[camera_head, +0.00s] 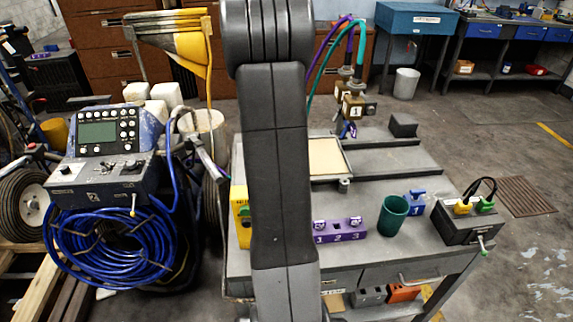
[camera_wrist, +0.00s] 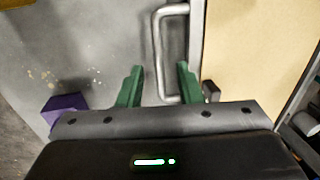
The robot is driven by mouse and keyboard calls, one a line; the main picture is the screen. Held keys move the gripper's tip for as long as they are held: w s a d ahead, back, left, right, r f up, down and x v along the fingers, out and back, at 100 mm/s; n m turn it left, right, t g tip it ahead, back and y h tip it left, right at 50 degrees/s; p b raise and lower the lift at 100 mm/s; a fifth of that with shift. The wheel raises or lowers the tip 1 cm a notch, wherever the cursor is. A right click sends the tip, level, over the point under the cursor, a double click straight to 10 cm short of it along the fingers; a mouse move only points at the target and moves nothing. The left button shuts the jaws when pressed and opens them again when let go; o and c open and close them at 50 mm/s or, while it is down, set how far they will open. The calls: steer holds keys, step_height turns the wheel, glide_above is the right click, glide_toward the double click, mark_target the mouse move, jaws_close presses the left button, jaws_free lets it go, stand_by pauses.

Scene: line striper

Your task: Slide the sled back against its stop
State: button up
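The sled, with a tan panel in a grey frame, lies on the grey bench; its panel (camera_head: 327,157) shows right of my arm in the head view. In the wrist view the tan panel (camera_wrist: 245,50) fills the upper right. A grey U-shaped handle (camera_wrist: 158,50) stands at the sled's edge. My gripper (camera_wrist: 160,68) is open, with one green finger on each side of the handle bar in the picture. Whether the fingers are low enough to surround the bar is unclear. In the head view my arm hides the gripper. I cannot identify the stop with certainty.
A purple numbered block (camera_head: 340,230), a green cup (camera_head: 392,215) and a black box with cables (camera_head: 468,222) stand along the bench front. The purple block also shows in the wrist view (camera_wrist: 62,106). A dark block (camera_head: 403,125) stands at the back. A blue-hosed machine (camera_head: 105,170) is left.

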step_height(320, 180, up, 11)
steer(key=s, duration=0.2)
steer(key=shift+r, duration=0.2)
steer(key=shift+d, duration=0.1)
steer(key=f, duration=0.4)
steer(key=w+f, duration=0.1)
steer(key=f, duration=0.4)
steer(key=w+f, duration=0.1)
steer(key=f, duration=0.3)
steer(key=shift+w+f, duration=0.2)
steer(key=shift+f, duration=0.15)
